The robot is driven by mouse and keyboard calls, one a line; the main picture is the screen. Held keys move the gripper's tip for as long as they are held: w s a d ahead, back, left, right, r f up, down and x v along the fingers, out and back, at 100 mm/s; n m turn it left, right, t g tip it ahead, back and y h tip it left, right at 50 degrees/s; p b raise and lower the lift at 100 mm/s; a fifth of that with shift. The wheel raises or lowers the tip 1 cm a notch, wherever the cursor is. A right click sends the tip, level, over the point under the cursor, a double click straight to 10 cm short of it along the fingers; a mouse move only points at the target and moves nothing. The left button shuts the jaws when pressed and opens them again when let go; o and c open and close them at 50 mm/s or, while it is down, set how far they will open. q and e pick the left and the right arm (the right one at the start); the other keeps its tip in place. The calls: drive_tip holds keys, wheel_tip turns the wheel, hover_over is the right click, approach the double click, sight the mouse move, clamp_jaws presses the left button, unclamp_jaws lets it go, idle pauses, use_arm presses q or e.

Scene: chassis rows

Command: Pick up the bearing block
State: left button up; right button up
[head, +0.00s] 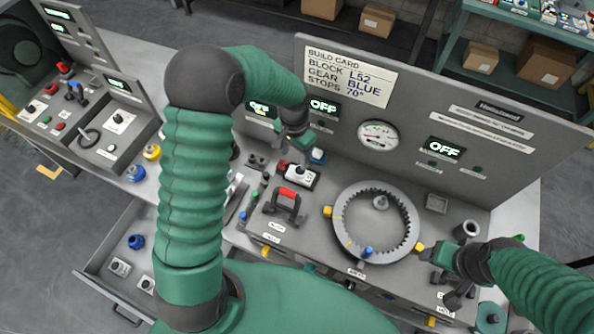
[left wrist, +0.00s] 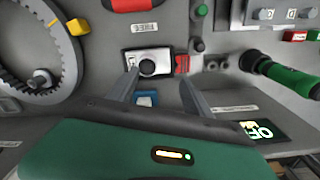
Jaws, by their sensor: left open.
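The likely bearing block, a small pale block with a round black top, (head: 300,177) sits on the grey bench chassis below the dials. In the left wrist view the block (left wrist: 148,62) lies just beyond and between my fingertips, with a label strip beside it. My left gripper (head: 298,150) hangs over it from behind. In the left wrist view my left gripper (left wrist: 161,82) is open, with nothing between its fingers. Similar blocks (head: 120,266) lie in the open drawer at lower left. My right gripper (head: 442,258) is beside the ring gear; its fingers are unclear.
A red-handled part (head: 288,200) stands close below the block. A red piece (left wrist: 182,64) and a blue piece (left wrist: 147,98) flank it closely. The toothed ring (head: 345,235) with yellow stops lies to its right. The upright panel (head: 480,110) rises behind.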

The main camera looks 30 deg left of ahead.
sight(298, 170)
use_arm(q)
drive_tip(key=f, duration=0.1)
drive_tip(key=s+d+f+p, duration=0.1)
drive_tip(key=f, duration=0.2)
drive_tip(key=shift+s+d, duration=0.15)
drive_tip(key=shift+d, duration=0.2)
drive_tip(key=shift+d+f, duration=0.25)
drive_tip(key=shift+d, duration=0.75)
drive_tip(key=shift+w+a+f, duration=0.1)
drive_tip(key=shift+w+f, duration=0.05)
drive_tip(key=shift+w, duration=0.15)
drive_tip(key=shift+c, duration=0.7)
drive_tip(key=shift+w+a+f, duration=0.1)
drive_tip(key=shift+w+a, duration=0.1)
drive_tip(key=shift+a, duration=0.15)
drive_tip(key=shift+c, duration=1.1)
drive_tip(key=shift+s+a, duration=0.2)
drive_tip(key=shift+a, duration=0.45)
drive_tip(key=c, duration=0.5)
drive_tip(key=shift+s+a, duration=0.1)
drive_tip(key=shift+c, duration=1.1)
drive_tip(key=shift+s, duration=0.1)
clamp_jaws()
drive_tip(key=shift+w+d+r, duration=0.2)
drive_tip(key=shift+d, duration=0.5)
drive_tip(key=shift+a, duration=0.15)
use_arm(e)
drive_tip(key=shift+d+r, duration=0.75)
drive_tip(key=shift+d, duration=0.15)
